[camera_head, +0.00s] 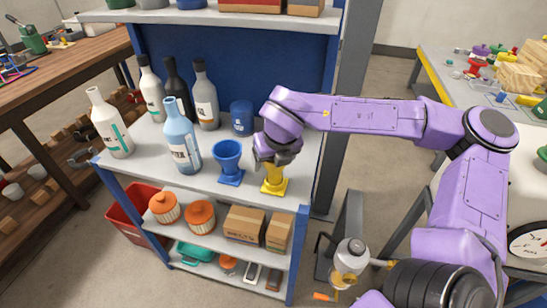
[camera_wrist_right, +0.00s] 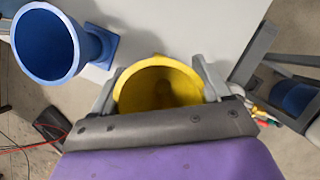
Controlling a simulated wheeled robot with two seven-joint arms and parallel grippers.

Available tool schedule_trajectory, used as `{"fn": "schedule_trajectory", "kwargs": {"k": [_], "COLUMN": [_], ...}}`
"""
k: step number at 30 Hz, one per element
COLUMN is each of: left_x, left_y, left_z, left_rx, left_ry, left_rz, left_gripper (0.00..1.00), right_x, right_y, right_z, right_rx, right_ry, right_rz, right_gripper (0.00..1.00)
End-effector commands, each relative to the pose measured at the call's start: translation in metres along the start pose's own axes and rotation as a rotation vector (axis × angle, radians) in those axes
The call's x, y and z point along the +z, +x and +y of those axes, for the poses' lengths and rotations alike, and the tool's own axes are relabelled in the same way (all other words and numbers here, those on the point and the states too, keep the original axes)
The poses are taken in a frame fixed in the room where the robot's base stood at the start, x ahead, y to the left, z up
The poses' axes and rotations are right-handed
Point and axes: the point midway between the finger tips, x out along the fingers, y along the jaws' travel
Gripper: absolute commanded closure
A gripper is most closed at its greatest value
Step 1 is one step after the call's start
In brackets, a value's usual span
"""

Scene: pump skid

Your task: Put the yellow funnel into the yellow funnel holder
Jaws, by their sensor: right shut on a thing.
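My right gripper (camera_head: 275,160) points down at the front right of the grey shelf top. It is shut on the yellow funnel, whose round open mouth (camera_wrist_right: 160,90) shows between the two fingers in the right wrist view. In the head view, a yellow piece with a flat square foot (camera_head: 273,186) stands on the shelf directly under the gripper; this looks like the yellow funnel holder. The gripper hides the upper part, so I cannot tell how deep the funnel sits in it. My left gripper is not in view.
A blue flared cup on a square foot (camera_head: 229,160) stands just left of the gripper; it also shows in the wrist view (camera_wrist_right: 45,45). A blue cup (camera_head: 241,118) stands behind. Several bottles (camera_head: 182,140) fill the left. The shelf's right edge is close by.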

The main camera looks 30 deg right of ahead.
Motion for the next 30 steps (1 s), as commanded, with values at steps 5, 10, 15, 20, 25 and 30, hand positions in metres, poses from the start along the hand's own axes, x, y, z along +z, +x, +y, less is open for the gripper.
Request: {"fn": "schedule_trajectory", "kwargs": {"k": [5,10,15,20,25,30], "left_x": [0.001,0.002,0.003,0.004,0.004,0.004], "left_y": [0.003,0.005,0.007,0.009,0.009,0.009], "left_z": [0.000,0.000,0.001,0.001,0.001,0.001], "left_rx": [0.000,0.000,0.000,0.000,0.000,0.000], "left_ry": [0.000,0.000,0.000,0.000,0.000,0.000], "left_rz": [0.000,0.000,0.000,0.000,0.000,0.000], "left_gripper": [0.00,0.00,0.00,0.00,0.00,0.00], "right_x": [-0.002,-0.003,-0.004,-0.005,-0.006,-0.006], "right_y": [0.004,0.007,0.010,0.013,0.014,0.014], "right_z": [0.000,0.000,0.000,0.000,0.000,0.000], "right_rx": [0.000,0.000,0.000,0.000,0.000,0.000], "right_ry": [0.000,0.000,0.000,0.000,0.001,0.000], "right_rz": [-0.001,-0.001,0.000,0.000,0.000,0.000], "right_gripper": [0.60,0.60,0.60,0.60,0.60,0.17]}}
